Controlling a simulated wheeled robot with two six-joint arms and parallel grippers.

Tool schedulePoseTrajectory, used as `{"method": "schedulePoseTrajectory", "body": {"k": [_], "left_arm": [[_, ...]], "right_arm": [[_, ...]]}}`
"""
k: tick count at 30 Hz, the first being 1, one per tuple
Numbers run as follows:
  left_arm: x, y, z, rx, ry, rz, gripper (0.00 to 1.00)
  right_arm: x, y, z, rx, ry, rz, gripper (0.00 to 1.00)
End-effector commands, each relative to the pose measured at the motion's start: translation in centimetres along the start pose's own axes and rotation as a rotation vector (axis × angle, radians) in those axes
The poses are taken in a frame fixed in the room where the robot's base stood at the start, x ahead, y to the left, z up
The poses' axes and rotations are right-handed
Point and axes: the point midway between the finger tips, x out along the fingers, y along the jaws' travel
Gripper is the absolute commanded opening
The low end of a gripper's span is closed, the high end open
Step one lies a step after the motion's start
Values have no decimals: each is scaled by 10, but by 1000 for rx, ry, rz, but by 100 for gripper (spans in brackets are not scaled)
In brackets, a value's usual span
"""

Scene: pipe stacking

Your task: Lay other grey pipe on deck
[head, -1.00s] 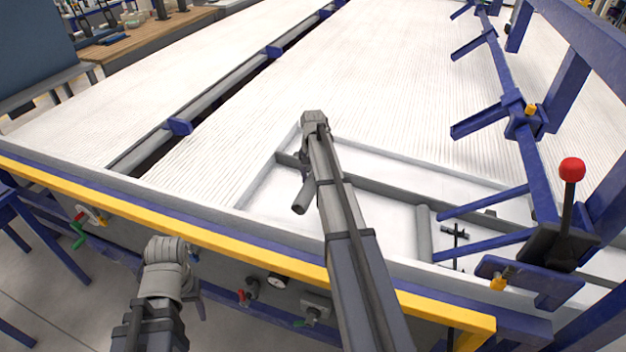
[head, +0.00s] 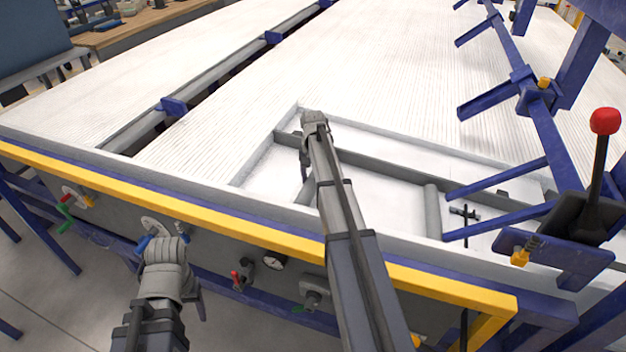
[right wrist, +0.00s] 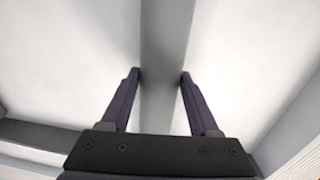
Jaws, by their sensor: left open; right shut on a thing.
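A short grey pipe (head: 308,192) shows partly beside my right forearm, over the white panel at the deck's near corner. My right gripper (head: 305,168) is shut on it, mostly hidden by my own arm. In the right wrist view, the pipe (right wrist: 166,40) runs between the two fingers of my right gripper (right wrist: 160,75). I cannot tell whether the pipe touches the panel. Another short grey pipe (head: 432,210) lies on the panel to the right. The white ribbed deck (head: 390,80) stretches behind. My left gripper (head: 196,300) is open and low, outside the yellow edge, largely hidden by its wrist.
A grey crossbar (head: 385,172) spans the framed panel. Blue arms (head: 495,180) reach in from the right near a red-knobbed lever (head: 604,122). A yellow rail (head: 250,236) lines the near edge, with valves and gauges below. The deck's middle is bare.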

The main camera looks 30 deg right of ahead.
Motion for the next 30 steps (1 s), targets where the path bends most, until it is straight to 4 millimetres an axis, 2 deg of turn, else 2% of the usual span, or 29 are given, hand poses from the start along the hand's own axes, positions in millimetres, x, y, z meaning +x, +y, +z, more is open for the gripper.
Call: {"method": "schedulePoseTrajectory", "body": {"k": [1,3,13,14,23,30], "left_arm": [[10,1,-1,0,0,0,60],[13,1,-1,0,0,0,60],[14,1,-1,0,0,0,60],[14,1,-1,0,0,0,60],[14,1,-1,0,0,0,60],[13,1,-1,0,0,0,60]], "right_arm": [[10,0,0,0,0,0,0],[13,0,0,0,0,0,0],[14,0,0,0,0,0,0],[14,0,0,0,0,0,64],[14,0,0,0,0,0,97],[14,0,0,0,0,0,97]]}}
